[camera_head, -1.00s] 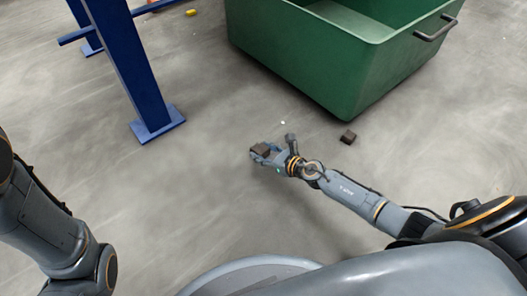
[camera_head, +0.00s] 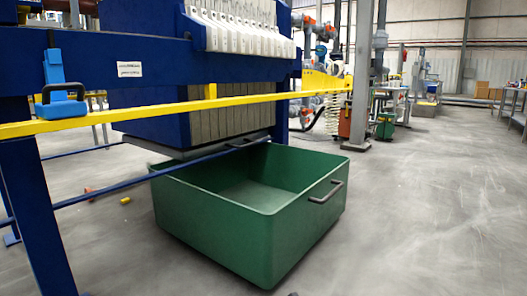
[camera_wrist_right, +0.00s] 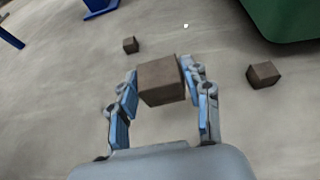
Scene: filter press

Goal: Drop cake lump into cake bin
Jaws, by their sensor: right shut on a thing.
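The cake bin is a green open-topped tub (camera_head: 243,235) on the floor below the filter press in the head view; the part of its inside that shows looks empty. In the right wrist view my right gripper (camera_wrist_right: 161,85) is shut on a dark brown, block-shaped cake lump (camera_wrist_right: 160,79), with a finger on each side of it. The bin's corner (camera_wrist_right: 285,18) shows at the top right of that view, apart from the gripper. Neither gripper shows in the head view.
Two more brown lumps lie on the floor, one ahead (camera_wrist_right: 130,44) and one to the right (camera_wrist_right: 263,74). A blue frame leg (camera_head: 40,215) stands left of the bin. A yellow rail (camera_head: 180,108) crosses above. Floor right of the bin is clear.

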